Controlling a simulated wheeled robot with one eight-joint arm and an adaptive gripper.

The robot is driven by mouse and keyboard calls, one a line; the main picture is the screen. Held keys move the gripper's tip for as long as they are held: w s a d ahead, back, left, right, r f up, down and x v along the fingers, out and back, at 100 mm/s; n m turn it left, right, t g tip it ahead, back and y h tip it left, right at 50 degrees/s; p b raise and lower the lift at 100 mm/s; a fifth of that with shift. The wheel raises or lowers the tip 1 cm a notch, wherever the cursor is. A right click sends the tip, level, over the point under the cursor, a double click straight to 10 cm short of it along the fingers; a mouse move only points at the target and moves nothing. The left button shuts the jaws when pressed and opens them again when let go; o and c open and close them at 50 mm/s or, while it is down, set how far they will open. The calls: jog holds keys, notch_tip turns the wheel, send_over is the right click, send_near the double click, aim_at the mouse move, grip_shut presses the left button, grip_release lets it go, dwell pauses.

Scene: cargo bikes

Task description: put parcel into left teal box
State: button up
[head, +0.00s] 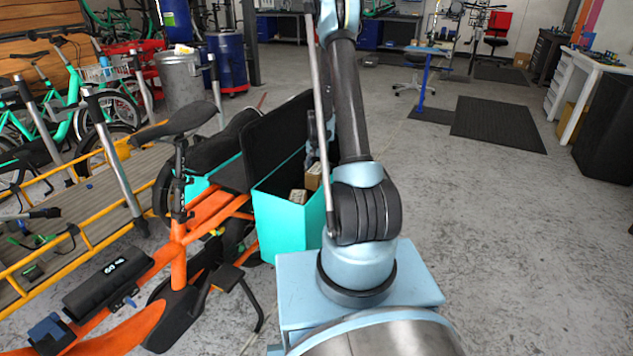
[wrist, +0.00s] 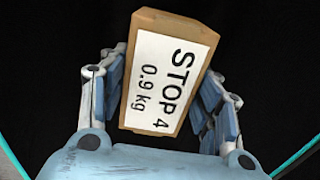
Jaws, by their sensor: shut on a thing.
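A brown parcel (wrist: 170,72) with a white label reading "STOP 4, 0.9 kg" fills the middle of the wrist view. My gripper (wrist: 165,100) is shut on it, with blue-grey fingers on both sides. Black surfaces lie behind it, and thin teal edges show in the lower corners. In the head view an open teal box (head: 283,228) with a black inside stands beside the orange cargo bike. My gripper is over this box, largely hidden by my arm. Two brown parcels show at its opening; the upper one (head: 313,177) appears to be the held one, the lower (head: 298,196) lies inside.
Another teal panel (head: 198,185) shows farther left behind the saddle (head: 176,125), partly hidden. The orange bike frame (head: 205,212) and a yellow-railed cargo bed (head: 95,250) fill the left. Open concrete floor lies to the right, with a dark mat (head: 497,123) and a white workbench (head: 590,75).

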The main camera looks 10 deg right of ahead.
jog(key=shift+f, duration=1.95)
jog(key=o, duration=1.9)
jog(key=shift+f, duration=0.1)
jog(key=shift+c, duration=0.2)
